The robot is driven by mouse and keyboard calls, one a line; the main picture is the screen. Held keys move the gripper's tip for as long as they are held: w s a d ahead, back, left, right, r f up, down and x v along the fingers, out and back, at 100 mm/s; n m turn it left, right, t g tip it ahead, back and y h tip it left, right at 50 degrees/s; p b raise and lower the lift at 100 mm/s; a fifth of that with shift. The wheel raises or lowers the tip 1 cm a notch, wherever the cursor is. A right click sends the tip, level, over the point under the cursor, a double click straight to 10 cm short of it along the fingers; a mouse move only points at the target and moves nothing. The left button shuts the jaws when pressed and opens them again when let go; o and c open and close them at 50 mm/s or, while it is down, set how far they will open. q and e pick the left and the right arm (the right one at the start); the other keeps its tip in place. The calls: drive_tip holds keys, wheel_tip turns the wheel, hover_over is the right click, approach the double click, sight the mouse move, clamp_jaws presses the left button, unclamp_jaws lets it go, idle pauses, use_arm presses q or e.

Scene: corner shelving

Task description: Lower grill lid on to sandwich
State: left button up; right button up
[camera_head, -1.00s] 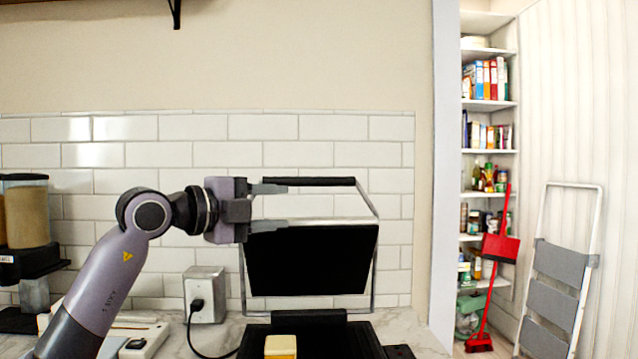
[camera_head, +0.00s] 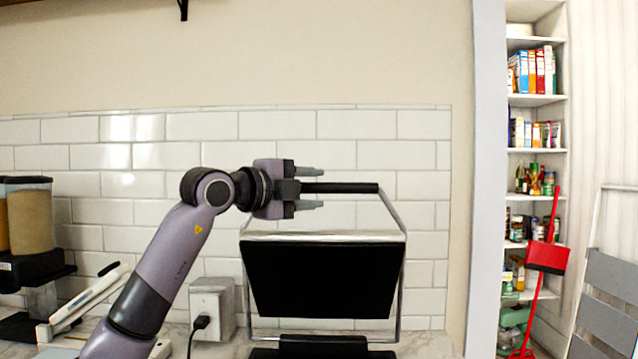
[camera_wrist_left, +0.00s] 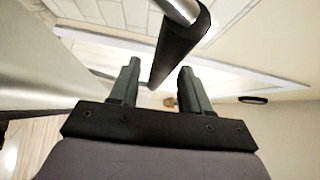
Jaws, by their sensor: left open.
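The grill lid (camera_head: 322,281) is raised. Its black plate faces me and its metal side arms rise to a black bar handle (camera_head: 352,188). My left gripper (camera_head: 318,189) is open at the left end of the handle, with one finger above the bar and one below. In the left wrist view, the handle (camera_wrist_left: 178,48) reaches in between the open fingertips (camera_wrist_left: 158,82); I cannot tell whether they touch it. The lower grill part (camera_head: 322,342) shows only at the bottom edge. The sandwich is out of view. My right gripper is not in view.
A socket box (camera_head: 212,305) with a plugged-in cable stands left of the grill. Dispensers (camera_head: 30,225) and a white long-handled object (camera_head: 92,295) are further left. Tiled wall (camera_head: 150,155) is close behind. Shelves, a red broom (camera_head: 545,258) and a stepladder (camera_head: 610,285) are at right.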

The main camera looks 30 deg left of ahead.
use_arm(q)
drive_tip(key=shift+x, duration=1.15)
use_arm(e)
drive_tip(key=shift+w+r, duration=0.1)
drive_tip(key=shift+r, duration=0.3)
use_arm(q)
clamp_jaws()
drive_tip(key=shift+a, duration=0.1)
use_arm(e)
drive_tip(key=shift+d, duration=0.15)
